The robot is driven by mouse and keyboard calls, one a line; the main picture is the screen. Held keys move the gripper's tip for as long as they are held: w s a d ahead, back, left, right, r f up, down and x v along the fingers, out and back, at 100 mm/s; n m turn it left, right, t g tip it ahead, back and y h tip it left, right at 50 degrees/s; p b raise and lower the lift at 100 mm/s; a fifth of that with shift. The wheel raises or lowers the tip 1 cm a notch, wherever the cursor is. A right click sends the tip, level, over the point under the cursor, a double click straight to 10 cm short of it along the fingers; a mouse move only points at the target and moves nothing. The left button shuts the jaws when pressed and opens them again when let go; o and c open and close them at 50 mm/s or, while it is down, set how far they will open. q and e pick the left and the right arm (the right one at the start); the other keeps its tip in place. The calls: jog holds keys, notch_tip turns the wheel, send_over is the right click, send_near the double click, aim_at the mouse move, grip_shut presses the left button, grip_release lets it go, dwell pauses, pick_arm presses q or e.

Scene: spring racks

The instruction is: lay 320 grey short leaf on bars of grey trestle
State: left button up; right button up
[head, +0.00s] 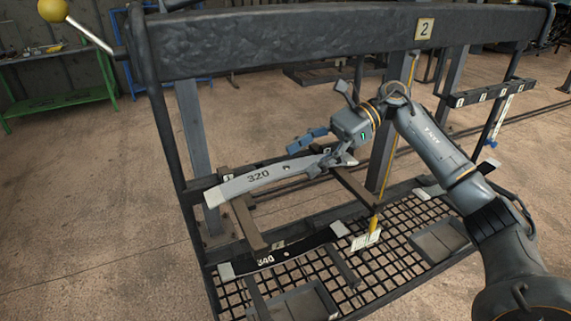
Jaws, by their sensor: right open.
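The grey short leaf marked 320 (258,179) is slightly bowed, with pale ends. It lies across the left brown bar (243,221) and reaches toward the right brown bar (356,189) of the dark grey rack frame (290,44). The gripper hides its right end, so I cannot tell whether it touches the right bar. My right gripper (322,154) is open, close to the leaf's right end. My left gripper is not in view.
A black leaf marked 340 (282,254) lies lower down, above the mesh shelf (385,279). A plate marked 2 (425,29) is on the top beam. A yellow-ended hanging tag (367,238) is right of the black leaf. A green bench (62,101) stands far left.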

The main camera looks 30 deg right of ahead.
aim_at(290, 167)
jog(key=shift+p+x, duration=0.45)
jog(key=shift+x, duration=0.8)
jog(key=shift+w+a+f, duration=0.1)
jog(key=shift+a+f, duration=0.1)
jog(key=shift+a, duration=0.15)
grip_shut()
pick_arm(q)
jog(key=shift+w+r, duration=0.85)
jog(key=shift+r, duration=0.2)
pick_arm(e)
jog(key=shift+w+r, duration=0.1)
jog(key=shift+r, duration=0.05)
